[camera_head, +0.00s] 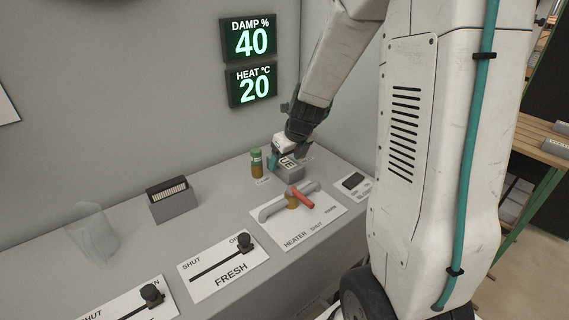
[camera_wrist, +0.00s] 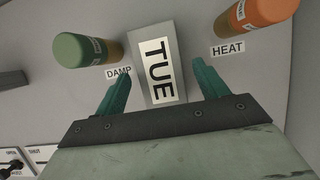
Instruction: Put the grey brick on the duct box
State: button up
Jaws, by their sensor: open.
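A grey brick with a white TUE label (camera_wrist: 167,30) lies between my fingers in the wrist view. In the head view a grey block (camera_head: 288,174) with a label on top sits under my gripper at the back of the counter. My gripper (camera_wrist: 163,82) is open, with one teal finger on each side of the brick and small gaps showing; it also shows in the head view (camera_head: 286,157). A dark-topped grey box with a row of pale slots (camera_head: 174,204) stands further left; I cannot tell whether it is the duct box.
A green-capped jar (camera_head: 256,163) stands close left of my gripper. An orange-capped jar (camera_wrist: 262,18) stands on the brick's other side. A red-handled heater valve (camera_head: 300,200) is in front. A clear vessel (camera_head: 95,232) stands left. A wooden shelf (camera_head: 540,140) at right holds labelled blocks.

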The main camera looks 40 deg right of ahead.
jog(key=s+a+r+n, duration=0.6)
jog(key=s+r+n, duration=0.25)
jog(key=r, duration=0.35)
jog(key=s+a+r+n+g, duration=0.1)
jog(key=s+a+n, duration=0.3)
jog(key=s+n, duration=0.5)
jog(key=s+a+r+n+g, duration=0.2)
jog(key=s+a+n, duration=0.3)
jog(key=s+n, duration=0.5)
jog(key=shift+r+n, duration=0.25)
jog(key=shift+n, duration=3.8)
